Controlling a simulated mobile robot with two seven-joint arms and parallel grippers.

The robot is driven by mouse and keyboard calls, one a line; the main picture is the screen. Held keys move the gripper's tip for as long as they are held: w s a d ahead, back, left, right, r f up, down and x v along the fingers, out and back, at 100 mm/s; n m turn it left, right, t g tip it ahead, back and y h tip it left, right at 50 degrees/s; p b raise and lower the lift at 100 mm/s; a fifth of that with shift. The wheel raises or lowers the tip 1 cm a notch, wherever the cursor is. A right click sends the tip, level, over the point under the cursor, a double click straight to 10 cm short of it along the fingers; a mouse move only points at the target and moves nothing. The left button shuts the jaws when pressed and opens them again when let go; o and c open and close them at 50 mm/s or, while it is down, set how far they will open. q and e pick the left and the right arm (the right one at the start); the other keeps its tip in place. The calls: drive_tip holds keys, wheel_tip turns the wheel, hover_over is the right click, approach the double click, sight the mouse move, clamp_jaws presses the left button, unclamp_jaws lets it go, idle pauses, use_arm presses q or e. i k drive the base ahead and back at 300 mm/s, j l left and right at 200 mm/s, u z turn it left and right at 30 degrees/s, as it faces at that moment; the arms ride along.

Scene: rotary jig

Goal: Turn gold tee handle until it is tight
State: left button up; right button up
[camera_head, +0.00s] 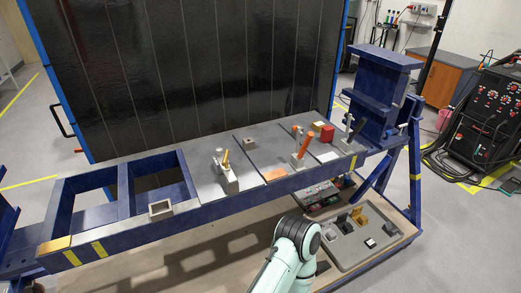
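A small gold-yellow handle (226,158) stands up from a grey metal clamp (228,180) on the blue jig beam, near the middle of the view. It may be the gold tee handle, but it is too small to tell its shape or how tight it is. A second clamp with an orange handle (305,146) stands farther right on the beam. A pale green link of my own arm (290,250) rises from the bottom edge, in front of the jig. Neither of my grippers shows in this view, and nothing of mine touches the clamps.
The blue beam (200,205) runs across the view, with open frame bays at left. A red block (327,133) and a small grey square tube (160,209) sit on it. Below right, a grey tray (365,250) holds small parts. A dark panel (200,70) stands behind.

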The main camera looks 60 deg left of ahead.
sight(226, 168)
drive_tip(key=k+l+u, duration=0.15)
drive_tip(key=u, duration=2.1)
drive_tip(key=i+l, duration=0.1)
drive_tip(key=l, duration=0.3)
drive_tip(key=i+l, duration=0.15)
drive_tip(key=l, duration=0.2)
drive_tip(key=i+l, duration=0.1)
drive_tip(key=l, duration=0.3)
drive_tip(key=i+l+u, duration=0.1)
drive_tip(key=l, duration=0.25)
